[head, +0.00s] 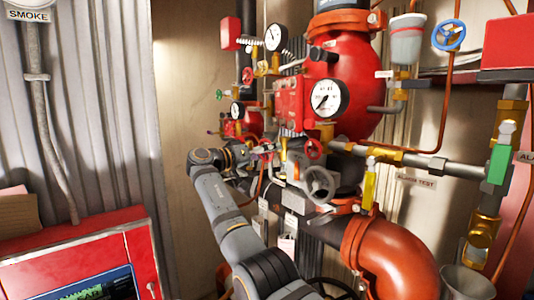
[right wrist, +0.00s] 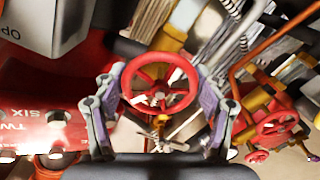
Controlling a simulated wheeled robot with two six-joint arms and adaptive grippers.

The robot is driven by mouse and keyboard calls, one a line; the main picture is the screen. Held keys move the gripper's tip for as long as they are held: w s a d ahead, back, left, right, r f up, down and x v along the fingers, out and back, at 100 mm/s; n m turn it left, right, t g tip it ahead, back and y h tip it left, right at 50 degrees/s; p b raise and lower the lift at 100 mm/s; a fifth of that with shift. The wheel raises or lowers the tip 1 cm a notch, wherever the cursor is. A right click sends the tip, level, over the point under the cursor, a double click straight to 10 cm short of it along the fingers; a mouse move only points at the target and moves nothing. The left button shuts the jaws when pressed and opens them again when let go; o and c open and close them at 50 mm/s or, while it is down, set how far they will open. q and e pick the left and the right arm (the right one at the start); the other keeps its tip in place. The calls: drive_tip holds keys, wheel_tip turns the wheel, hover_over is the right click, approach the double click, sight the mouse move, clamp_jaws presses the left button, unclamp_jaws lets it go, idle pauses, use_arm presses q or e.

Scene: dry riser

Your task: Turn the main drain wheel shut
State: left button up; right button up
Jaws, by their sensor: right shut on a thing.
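My right gripper (head: 266,155) reaches in among the valve pipework in the head view, at the end of my grey arm. In the right wrist view my right gripper (right wrist: 160,110) has a finger on each side of a red spoked handwheel (right wrist: 160,85) and is shut on it. The wheel's rim sits between the purple-grey finger pads. A brass stem shows below the wheel. In the head view I cannot clearly make out the held wheel among the fittings. No label shows whether it is the main drain wheel. My left gripper is not in view.
A second red handwheel (right wrist: 272,128) is at the right in the wrist view. A gauge (head: 329,98), brass fittings and an orange elbow pipe (head: 400,258) crowd the right.

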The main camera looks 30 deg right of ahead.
drive_tip(key=m, duration=0.4)
drive_tip(key=shift+w+f, duration=0.1)
drive_tip(key=shift+f, duration=0.2)
drive_tip(key=shift+m, duration=1.8)
drive_tip(key=o, duration=1)
drive_tip(key=shift+a, duration=0.1)
drive_tip(key=shift+o, duration=0.9)
drive_tip(key=shift+w, duration=0.1)
drive_tip(key=shift+r, duration=0.15)
drive_tip(key=shift+m, duration=0.3)
